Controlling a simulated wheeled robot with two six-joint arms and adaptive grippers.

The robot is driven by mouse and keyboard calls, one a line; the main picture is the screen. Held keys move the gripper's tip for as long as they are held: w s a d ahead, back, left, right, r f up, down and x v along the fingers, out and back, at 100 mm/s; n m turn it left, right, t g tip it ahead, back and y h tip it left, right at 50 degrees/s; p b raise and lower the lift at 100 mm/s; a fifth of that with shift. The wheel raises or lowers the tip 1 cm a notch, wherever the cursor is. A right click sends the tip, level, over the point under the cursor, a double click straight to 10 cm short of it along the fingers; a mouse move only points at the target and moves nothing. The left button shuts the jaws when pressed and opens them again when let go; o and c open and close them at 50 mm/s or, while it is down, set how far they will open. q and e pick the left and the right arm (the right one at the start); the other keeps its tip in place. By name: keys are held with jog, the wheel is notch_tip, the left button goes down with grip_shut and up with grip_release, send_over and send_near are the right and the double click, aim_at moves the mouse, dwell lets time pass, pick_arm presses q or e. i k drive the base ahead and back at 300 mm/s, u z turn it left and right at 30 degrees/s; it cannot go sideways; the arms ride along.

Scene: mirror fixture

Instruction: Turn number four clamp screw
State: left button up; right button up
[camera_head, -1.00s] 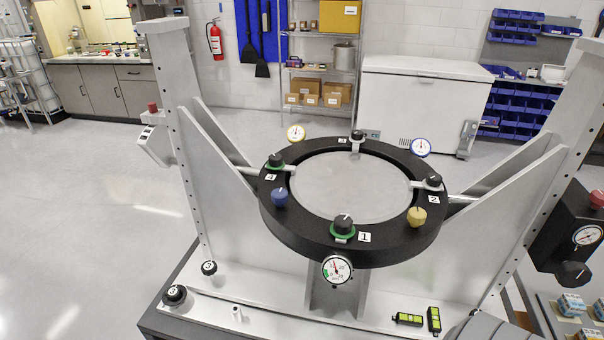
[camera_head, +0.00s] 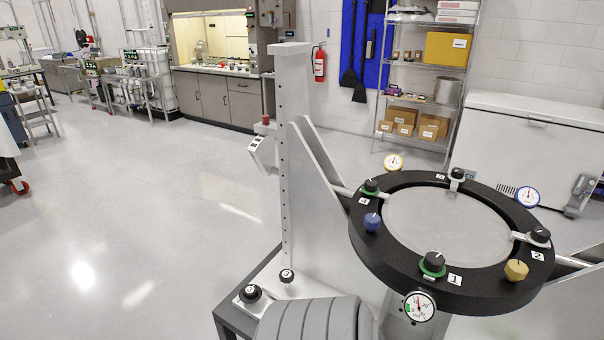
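The black mirror ring (camera_head: 378,252) stands at right in the head view, around a grey disc (camera_head: 446,226). The number one screw (camera_head: 433,262), also green-collared, is at the front. The number two screw (camera_head: 540,235) is at right and the number three screw (camera_head: 457,173) at the back; neither shows a green collar. A blue knob (camera_head: 372,222) is just below label 4. Neither of my grippers is in view.
A yellow knob (camera_head: 516,270) and dial gauges (camera_head: 419,306) surround the ring. A tall grey post (camera_head: 285,160) with a slanted brace stands left of it. Two black knobs (camera_head: 251,293) sit on the base. A ribbed grey part covers the bottom middle. The floor at left is clear.

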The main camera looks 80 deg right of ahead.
aim_at(371, 187)
jog(key=u, duration=0.05)
jog(key=i, duration=1.3)
jog(key=z, duration=3.35)
